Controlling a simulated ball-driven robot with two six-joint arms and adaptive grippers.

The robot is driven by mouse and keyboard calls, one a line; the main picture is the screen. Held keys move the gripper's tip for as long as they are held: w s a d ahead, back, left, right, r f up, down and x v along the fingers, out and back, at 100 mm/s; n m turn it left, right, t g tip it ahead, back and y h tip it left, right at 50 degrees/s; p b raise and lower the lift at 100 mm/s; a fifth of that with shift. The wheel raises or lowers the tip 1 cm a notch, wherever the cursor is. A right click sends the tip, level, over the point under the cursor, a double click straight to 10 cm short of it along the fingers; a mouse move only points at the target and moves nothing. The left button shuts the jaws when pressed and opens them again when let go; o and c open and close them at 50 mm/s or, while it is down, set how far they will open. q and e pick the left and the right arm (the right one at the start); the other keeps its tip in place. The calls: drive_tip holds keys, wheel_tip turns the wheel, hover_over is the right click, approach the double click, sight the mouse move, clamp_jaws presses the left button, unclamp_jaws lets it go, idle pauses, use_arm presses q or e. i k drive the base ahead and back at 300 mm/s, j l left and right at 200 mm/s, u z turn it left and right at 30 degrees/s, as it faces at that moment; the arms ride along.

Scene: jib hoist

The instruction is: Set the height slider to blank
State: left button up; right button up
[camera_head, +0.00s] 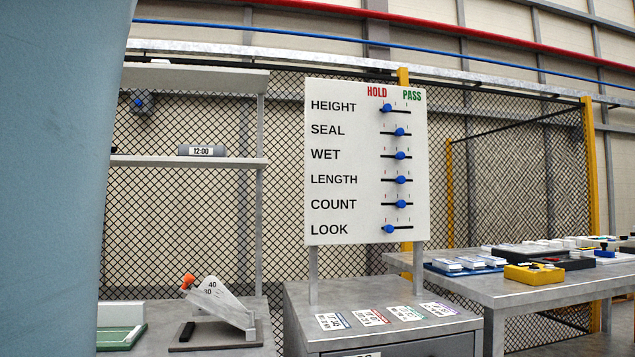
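A white board (330,240) stands upright on two grey posts in the middle of the view. It has rows HEIGHT, SEAL, WET, LENGTH, COUNT and LOOK, each with a black slot and a blue knob. HOLD in red heads the left side of the slots and PASS in green the right. The height slider (387,108) has its knob at the left end, under HOLD. The look slider (389,229) is also at the left. The seal slider (400,132) and the wet, length and count sliders sit near mid-slot. Neither gripper is in view.
The board stands on a grey cabinet (430,335) with several printed cards on top. A bench (520,290) with trays and a yellow box (534,274) is at right. A tilted gauge (222,300) stands at lower left. A plain blue-grey surface blocks the far left.

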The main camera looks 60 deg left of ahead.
sight(386, 108)
drive_tip(key=u, duration=1.55)
